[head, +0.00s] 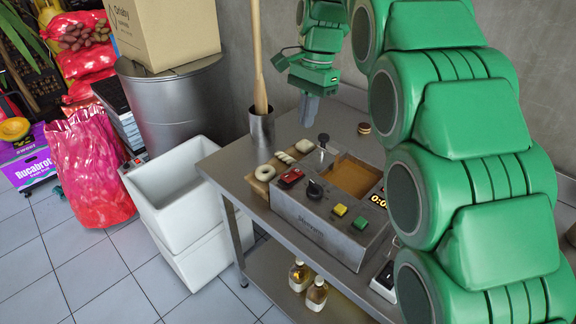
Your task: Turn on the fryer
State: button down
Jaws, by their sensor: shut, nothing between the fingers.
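The fryer (318,229) is a grey metal box on a steel table, with an open well of brown oil (352,176) in its top. Whether the rocker is pressed I cannot tell. My gripper (309,123) is shut and empty, pointing down above the back of the table, behind and apart from the fryer's controls.
Several pale pastries (265,172) lie left of the fryer. A metal pot (262,130) with a wooden rod stands behind them. A small round brown item (364,128) sits at the back. Bottles (316,296) stand on the lower shelf. White bins (176,205) stand left; floor is clear at front left.

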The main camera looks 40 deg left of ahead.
aim_at(287, 176)
jog(key=shift+s+a+f, duration=0.1)
jog(key=shift+s+a, duration=0.2)
jog(key=shift+a, duration=0.3)
jog(key=shift+s+a+f, duration=0.1)
jog(key=shift+s+a, duration=0.2)
jog(key=shift+a, duration=0.3)
jog(key=shift+f, duration=0.15)
jog(key=shift+s+f, duration=0.4)
jog(key=shift+f, duration=1.85)
jog(key=shift+s+f, duration=0.4)
jog(key=shift+f, duration=1.85)
jog(key=shift+s+f, duration=0.4)
jog(key=shift+f, duration=1.85)
jog(key=shift+s+f+t, duration=0.2)
jog(key=shift+s+t, duration=0.05)
jog(key=shift+t, duration=0.15)
jog(key=shift+w, duration=0.25)
jog(key=shift+w+r, duration=0.3)
jog(key=shift+w, duration=0.3)
